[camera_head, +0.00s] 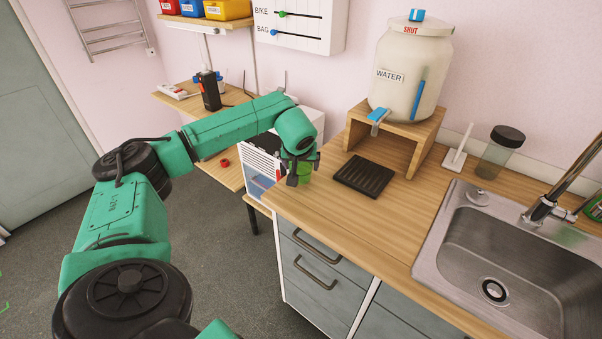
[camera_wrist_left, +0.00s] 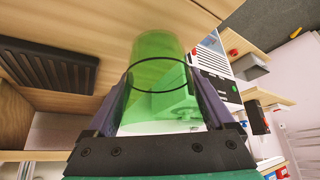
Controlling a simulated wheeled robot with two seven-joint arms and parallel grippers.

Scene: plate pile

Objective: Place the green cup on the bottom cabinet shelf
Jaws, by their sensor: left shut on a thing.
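A see-through green cup (camera_wrist_left: 165,75) is between the fingers of my left gripper (camera_wrist_left: 165,100), which is shut on it. In the head view the green cup (camera_head: 306,169) shows partly behind my left gripper (camera_head: 299,172), over the left end of the wooden counter (camera_head: 325,208). I cannot tell whether the cup touches the counter. My right gripper is not in view. No open cabinet shelf shows; grey drawers (camera_head: 322,262) are shut under the counter.
A black drip tray (camera_head: 363,176) lies just right of the cup. A water dispenser (camera_head: 411,70) stands on a wooden stand (camera_head: 428,130) behind it. A sink (camera_head: 500,255) is at the right. A lower wooden desk (camera_head: 226,168) with a red button (camera_head: 225,163) is at the left.

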